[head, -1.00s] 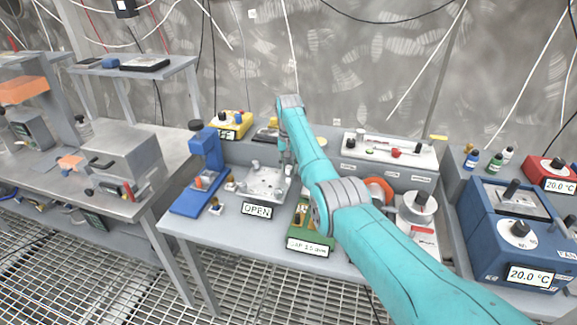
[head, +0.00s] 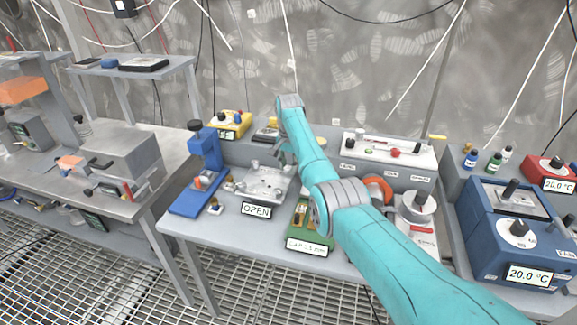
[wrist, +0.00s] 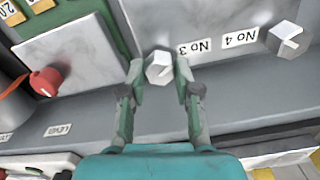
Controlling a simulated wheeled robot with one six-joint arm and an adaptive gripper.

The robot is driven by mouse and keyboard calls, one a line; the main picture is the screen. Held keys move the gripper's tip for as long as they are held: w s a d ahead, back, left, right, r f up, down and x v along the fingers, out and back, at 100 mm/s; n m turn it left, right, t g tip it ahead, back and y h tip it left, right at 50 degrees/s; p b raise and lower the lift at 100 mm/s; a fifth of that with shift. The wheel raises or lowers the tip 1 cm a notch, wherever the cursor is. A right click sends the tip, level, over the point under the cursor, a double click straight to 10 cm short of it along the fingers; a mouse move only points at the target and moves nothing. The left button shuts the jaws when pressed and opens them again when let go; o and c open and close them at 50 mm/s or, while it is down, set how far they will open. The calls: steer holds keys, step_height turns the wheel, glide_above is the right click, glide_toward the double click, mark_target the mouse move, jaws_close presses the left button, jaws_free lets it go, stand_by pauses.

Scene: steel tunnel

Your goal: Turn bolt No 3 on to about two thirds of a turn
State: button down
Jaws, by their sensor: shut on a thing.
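Bolt No 3 (wrist: 158,68), a pale faceted head, sits between the fingertips of my gripper (wrist: 160,80) in the wrist view. The fingers are closed on its two sides. Its "No 3" label (wrist: 195,47) reads upside down just right of it. Bolt No 4 (wrist: 288,40) stands apart to the right by its own label. In the head view the bolted plate (head: 262,190) stands behind an "OPEN" sign (head: 256,211). My gripper (head: 284,157) is over the plate's back right part, and the bolt it holds cannot be made out there.
A blue press (head: 206,165) stands left of the plate, and a green gap gauge block (head: 309,243) stands to its right. A red knob (wrist: 46,82) shows left in the wrist view. A grey box with controls (head: 392,158) is behind my arm.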

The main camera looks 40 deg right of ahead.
mark_target(289, 167)
steer(key=c, duration=0.8)
jaws_free()
steer(key=shift+r, duration=0.1)
step_height(289, 167, up, 12)
steer(key=shift+f, duration=0.15)
